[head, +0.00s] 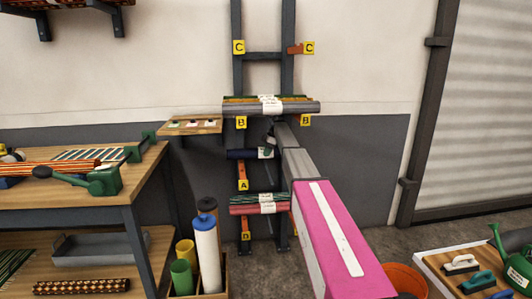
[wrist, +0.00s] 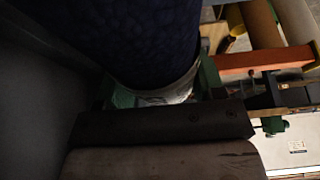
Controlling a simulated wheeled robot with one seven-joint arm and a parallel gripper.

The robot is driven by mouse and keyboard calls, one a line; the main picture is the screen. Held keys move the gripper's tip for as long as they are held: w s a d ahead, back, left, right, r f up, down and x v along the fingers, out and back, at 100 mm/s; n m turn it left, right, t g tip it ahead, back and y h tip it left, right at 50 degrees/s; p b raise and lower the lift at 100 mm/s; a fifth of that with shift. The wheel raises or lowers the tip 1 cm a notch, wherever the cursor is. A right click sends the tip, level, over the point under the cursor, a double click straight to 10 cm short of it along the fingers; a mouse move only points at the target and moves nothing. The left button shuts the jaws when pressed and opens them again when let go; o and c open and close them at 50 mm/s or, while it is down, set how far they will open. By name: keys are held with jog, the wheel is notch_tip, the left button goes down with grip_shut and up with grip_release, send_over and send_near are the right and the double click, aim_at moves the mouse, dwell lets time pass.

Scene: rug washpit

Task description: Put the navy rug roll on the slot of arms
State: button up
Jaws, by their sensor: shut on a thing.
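The navy rug roll (head: 240,154) lies level across the front of the rack, between the B and A labels. It has a white band near its middle and fills the top of the wrist view (wrist: 135,35). My gripper (head: 269,146) is shut on the roll at the band; my arm hides its right part. The slot of arms is on the dark upright rack (head: 237,75). An orange arm (head: 242,171) with the A label shows just below the roll. I cannot tell whether the roll touches the arms.
A grey roll (head: 305,107) lies on the B arms above, and a red and green roll (head: 243,208) lies lower down. The C arms (head: 296,49) look empty. A bench (head: 70,188) and a bin of upright rolls (head: 216,285) stand left.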

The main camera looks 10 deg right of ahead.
jog(key=shift+f, duration=0.15)
jog(key=o, duration=1.2)
jog(key=shift+r, duration=0.25)
jog(key=d, duration=1.2)
jog(key=shift+d+r, duration=0.25)
jog(key=shift+r, duration=0.15)
